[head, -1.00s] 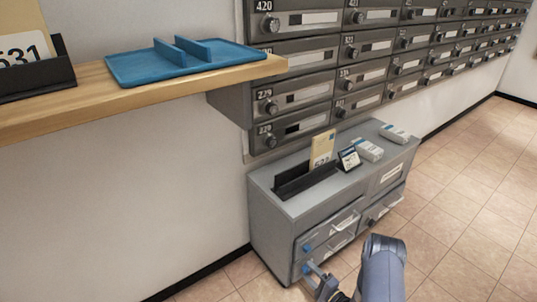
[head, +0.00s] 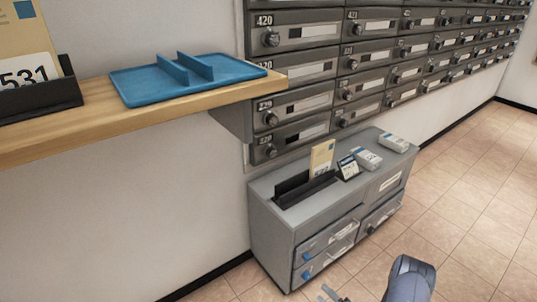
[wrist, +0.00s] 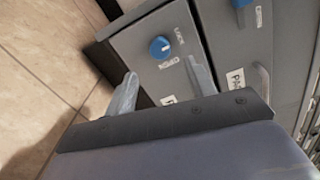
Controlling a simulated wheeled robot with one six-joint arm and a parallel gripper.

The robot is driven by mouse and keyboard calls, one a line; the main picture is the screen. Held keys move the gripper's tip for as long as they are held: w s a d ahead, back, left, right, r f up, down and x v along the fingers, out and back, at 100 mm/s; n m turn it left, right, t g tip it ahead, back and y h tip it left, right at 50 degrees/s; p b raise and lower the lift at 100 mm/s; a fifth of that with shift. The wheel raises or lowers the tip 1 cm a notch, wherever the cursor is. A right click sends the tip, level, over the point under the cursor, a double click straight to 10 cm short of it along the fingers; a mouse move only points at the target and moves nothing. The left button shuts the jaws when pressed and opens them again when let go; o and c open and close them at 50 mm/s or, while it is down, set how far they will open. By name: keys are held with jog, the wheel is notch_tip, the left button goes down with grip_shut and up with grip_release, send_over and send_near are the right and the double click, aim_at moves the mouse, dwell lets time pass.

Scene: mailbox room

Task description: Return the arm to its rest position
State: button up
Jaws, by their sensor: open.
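My gripper (head: 330,294) is at the bottom edge of the head view, low in front of the grey cabinet (head: 268,232), and only its tips show there. In the wrist view my gripper (wrist: 160,90) has its two fingers spread apart with nothing between them. Beyond the fingers is a drawer front with a blue knob (wrist: 160,47) marked with "OPEN". My arm link shows at the bottom right of the head view.
The grey cabinet carries a black holder (head: 305,188) with an envelope, a small sign and white boxes. A wooden shelf (head: 120,118) with a blue tray (head: 190,80) juts out at upper left. Mailboxes (head: 300,100) line the wall. The tiled floor (head: 450,210) at right is clear.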

aim_at(309, 278)
jog(key=b+x, duration=0.3)
jog(key=x, duration=0.5)
jog(key=shift+f, duration=0.1)
jog(key=shift+m, duration=1)
jog(key=m, duration=0.9)
jog(key=shift+m, duration=2)
jog(key=shift+d, duration=0.1)
